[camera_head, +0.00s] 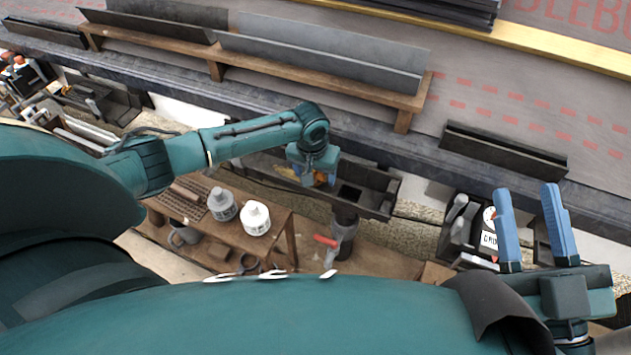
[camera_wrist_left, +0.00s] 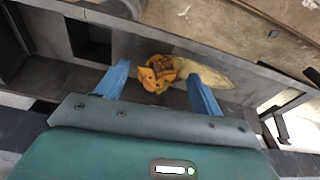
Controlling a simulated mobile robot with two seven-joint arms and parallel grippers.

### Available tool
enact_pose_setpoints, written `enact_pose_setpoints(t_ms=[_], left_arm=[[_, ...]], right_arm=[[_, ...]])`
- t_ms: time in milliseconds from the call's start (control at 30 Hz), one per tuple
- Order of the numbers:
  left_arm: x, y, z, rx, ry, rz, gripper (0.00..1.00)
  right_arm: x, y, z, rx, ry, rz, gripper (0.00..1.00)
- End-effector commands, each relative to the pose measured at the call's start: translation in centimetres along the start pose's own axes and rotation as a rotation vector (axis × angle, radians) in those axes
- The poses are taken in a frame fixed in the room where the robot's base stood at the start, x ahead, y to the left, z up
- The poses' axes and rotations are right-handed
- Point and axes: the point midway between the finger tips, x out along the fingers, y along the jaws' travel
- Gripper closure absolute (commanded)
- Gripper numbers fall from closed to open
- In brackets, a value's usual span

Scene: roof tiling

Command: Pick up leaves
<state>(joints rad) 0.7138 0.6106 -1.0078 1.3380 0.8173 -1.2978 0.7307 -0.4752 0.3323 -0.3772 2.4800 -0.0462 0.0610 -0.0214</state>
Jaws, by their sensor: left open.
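Dry yellow-orange leaves (camera_wrist_left: 160,73) lie in a grey gutter (camera_wrist_left: 60,76), with a paler yellow leaf beside them to the right. In the left wrist view my left gripper (camera_wrist_left: 160,82) is open, with one blue finger on each side of the leaves. In the head view the left gripper (camera_head: 312,178) points down into the gutter (camera_head: 376,199) and partly hides the leaves (camera_head: 288,173). My right gripper (camera_head: 536,230) is at the lower right, open, its two blue fingers apart with nothing between them.
A downpipe (camera_head: 344,222) hangs below the gutter's dark outlet. A wooden rack with grey sheets (camera_head: 318,60) stands on the roof behind. A box of tools (camera_head: 462,228) is beside the right gripper.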

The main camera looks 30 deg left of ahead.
Motion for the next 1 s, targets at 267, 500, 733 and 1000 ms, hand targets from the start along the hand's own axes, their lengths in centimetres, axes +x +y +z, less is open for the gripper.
enact_pose_setpoints(t_ms=[267,500,733,1000], left_arm=[[-0.04,0.03,-0.03,0.001,0.000,0.000,0.38],[-0.04,0.04,-0.01,0.001,0.000,0.001,0.58],[-0.04,0.03,-0.01,0.001,0.000,0.000,0.77],[-0.18,0.03,-0.04,0.001,0.000,0.001,0.80]], right_arm=[[0.05,0.05,-0.12,-0.004,0.004,0.000,0.64],[0.04,0.05,-0.10,-0.004,0.003,0.000,0.64],[0.04,0.05,-0.08,-0.004,0.002,0.000,0.64],[0.08,0.07,-0.17,-0.004,0.002,0.000,0.64]])
